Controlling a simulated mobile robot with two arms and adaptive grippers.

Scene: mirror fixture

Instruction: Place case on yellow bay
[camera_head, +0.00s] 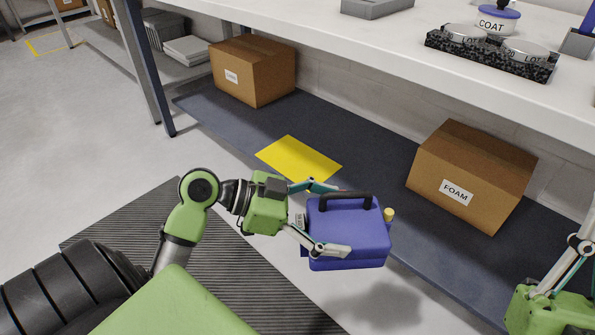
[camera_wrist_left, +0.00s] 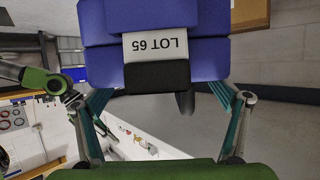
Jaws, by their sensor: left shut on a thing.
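A blue case (camera_head: 358,228) with a black handle is held in the air in front of the lower shelf. My left gripper (camera_head: 335,219) is shut on it, with one finger along its near side and one along its far side. In the left wrist view the case (camera_wrist_left: 205,30) fills the top, with an upside-down "LOT 65" label. The yellow bay (camera_head: 298,158) is a bare flat rectangle on the dark lower shelf, up and left of the case. My right gripper (camera_head: 580,250) is partly in view at the lower right edge; its fingertips are cut off.
A cardboard box (camera_head: 253,70) stands left of the bay and a "FOAM" box (camera_head: 472,178) to its right, both on the dark lower shelf (camera_head: 375,150). The white upper table (camera_head: 370,45) overhangs the shelf. A blue post (camera_head: 150,75) stands at its left end.

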